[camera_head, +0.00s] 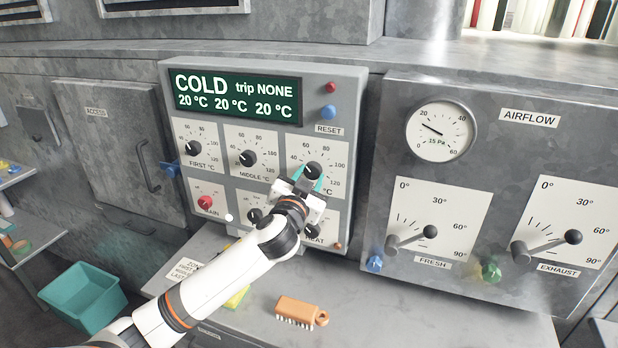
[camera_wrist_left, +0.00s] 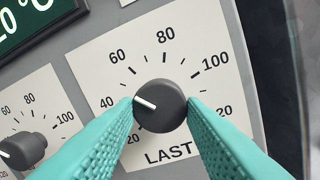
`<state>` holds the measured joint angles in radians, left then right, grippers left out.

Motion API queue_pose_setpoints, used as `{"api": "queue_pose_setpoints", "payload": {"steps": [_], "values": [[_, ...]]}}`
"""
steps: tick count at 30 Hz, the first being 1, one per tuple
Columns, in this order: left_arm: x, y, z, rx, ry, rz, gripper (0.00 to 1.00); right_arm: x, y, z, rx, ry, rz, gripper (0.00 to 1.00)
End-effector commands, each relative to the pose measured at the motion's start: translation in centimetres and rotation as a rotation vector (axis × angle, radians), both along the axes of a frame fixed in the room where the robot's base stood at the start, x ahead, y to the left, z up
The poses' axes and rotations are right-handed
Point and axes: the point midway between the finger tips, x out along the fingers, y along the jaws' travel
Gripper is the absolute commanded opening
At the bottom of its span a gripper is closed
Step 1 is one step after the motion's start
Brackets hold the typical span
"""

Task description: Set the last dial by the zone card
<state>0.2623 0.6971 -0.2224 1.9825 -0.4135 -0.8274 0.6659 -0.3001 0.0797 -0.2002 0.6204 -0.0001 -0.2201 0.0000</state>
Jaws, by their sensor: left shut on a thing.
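The LAST dial (camera_head: 313,171) is a black round knob on a white scale plate at the right of the grey control panel (camera_head: 345,140). In the left wrist view, the dial (camera_wrist_left: 160,107) has its white pointer line aimed left and slightly up, near the 40 mark. My left gripper (camera_head: 304,184) has its teal fingers on both sides of this knob, shut on it. The zone card (camera_head: 186,268) lies on the ledge below, partly covered by my left arm; its writing is too small to read fully. My right gripper is not in view.
The FIRST dial (camera_head: 194,148) and MIDDLE dial (camera_head: 247,158) sit left of it. The display (camera_head: 237,96) reads COLD, trip NONE, 20 °C three times. An orange brush (camera_head: 299,311) lies on the ledge. The AIRFLOW panel (camera_head: 480,180) stands right; a teal bin (camera_head: 82,297) is lower left.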

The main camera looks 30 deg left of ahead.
Motion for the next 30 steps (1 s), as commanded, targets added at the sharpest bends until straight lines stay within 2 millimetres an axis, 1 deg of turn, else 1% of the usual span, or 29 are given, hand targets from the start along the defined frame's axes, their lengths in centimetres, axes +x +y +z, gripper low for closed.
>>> {"api": "queue_pose_setpoints", "payload": {"steps": [17,30], "values": [[0.0,0.2,0.1,0.533,0.130,0.000,0.14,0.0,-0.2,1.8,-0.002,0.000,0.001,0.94],[-0.1,0.3,0.2,0.940,0.229,-0.001,0.14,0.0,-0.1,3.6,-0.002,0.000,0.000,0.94]]}}
